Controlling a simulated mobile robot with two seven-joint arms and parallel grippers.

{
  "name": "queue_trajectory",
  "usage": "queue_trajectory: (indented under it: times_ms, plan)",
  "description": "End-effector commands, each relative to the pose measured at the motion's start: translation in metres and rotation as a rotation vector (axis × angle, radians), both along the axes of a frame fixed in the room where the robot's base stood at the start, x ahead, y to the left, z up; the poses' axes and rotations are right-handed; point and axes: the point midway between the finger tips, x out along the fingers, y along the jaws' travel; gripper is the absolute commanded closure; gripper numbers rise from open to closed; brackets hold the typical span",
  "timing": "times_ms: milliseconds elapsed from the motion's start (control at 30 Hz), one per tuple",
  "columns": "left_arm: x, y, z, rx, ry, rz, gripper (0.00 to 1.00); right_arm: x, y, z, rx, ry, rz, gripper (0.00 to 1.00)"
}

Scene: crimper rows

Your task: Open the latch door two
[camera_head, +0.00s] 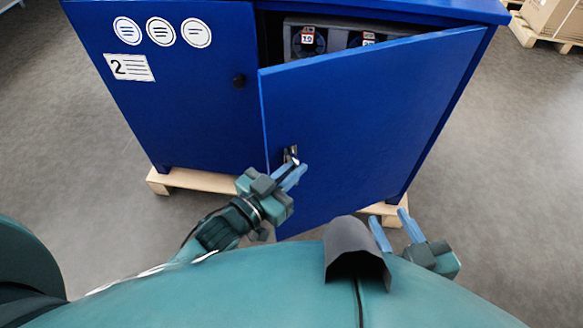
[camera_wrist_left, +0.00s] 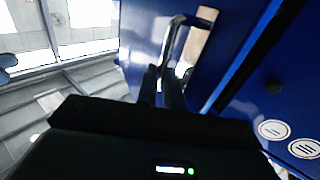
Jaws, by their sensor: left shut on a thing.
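A blue cabinet (camera_head: 185,95) with a "2" label on its front stands ahead in the head view. Its right-hand door (camera_head: 370,120) is swung partly open toward me, with its free edge at the left. A metal latch handle (camera_head: 290,153) sits near that free edge; it also shows in the left wrist view (camera_wrist_left: 172,38). My left gripper (camera_head: 296,172) is shut on the handle, though the exact contact is partly hidden. My right gripper (camera_head: 396,231) is low at the right, its fingers apart and empty, clear of the door.
Inside the opening are dark units with number labels (camera_head: 307,38). A round black knob (camera_head: 239,80) is on the fixed front. The cabinet stands on a wooden pallet (camera_head: 200,180). A box on a pallet (camera_head: 553,18) is at the far right. Grey floor is free on both sides.

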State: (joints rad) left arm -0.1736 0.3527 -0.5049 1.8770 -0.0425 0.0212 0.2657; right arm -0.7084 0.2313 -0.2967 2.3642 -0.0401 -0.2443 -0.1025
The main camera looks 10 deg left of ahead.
Motion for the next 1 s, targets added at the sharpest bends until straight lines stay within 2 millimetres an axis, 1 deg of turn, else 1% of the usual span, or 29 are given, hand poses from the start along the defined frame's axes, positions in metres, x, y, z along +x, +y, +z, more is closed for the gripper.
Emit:
queue_trajectory:
  times_ms: [33, 133, 167, 400, 633, 733, 1000]
  plan:
    - [0.0, -0.006, 0.005, -0.01, -0.009, -0.008, 1.0, 0.0, 0.0, 0.0, 0.0, 0.0, 0.0, 0.64]
    - [0.0, -0.006, 0.005, -0.01, -0.01, -0.008, 1.0, 0.0, 0.0, 0.0, 0.001, 0.001, 0.0, 0.64]
    - [0.0, -0.006, 0.005, -0.01, -0.01, -0.008, 0.89, 0.0, 0.0, 0.0, 0.001, 0.001, 0.0, 0.64]
    - [0.0, -0.004, 0.004, -0.008, -0.008, -0.006, 0.7, 0.0, 0.0, 0.0, 0.0, 0.001, -0.001, 0.64]
    - [-0.001, -0.002, 0.003, -0.004, -0.005, -0.004, 0.7, 0.0, 0.0, 0.0, 0.0, 0.001, -0.001, 0.64]
    - [-0.006, 0.002, 0.002, -0.004, -0.002, -0.003, 0.7, 0.0, 0.0, 0.002, 0.0, 0.004, -0.001, 0.64]
    - [-0.043, 0.024, 0.003, -0.002, -0.001, -0.006, 0.7, -0.003, -0.002, 0.003, -0.003, 0.066, -0.003, 0.64]
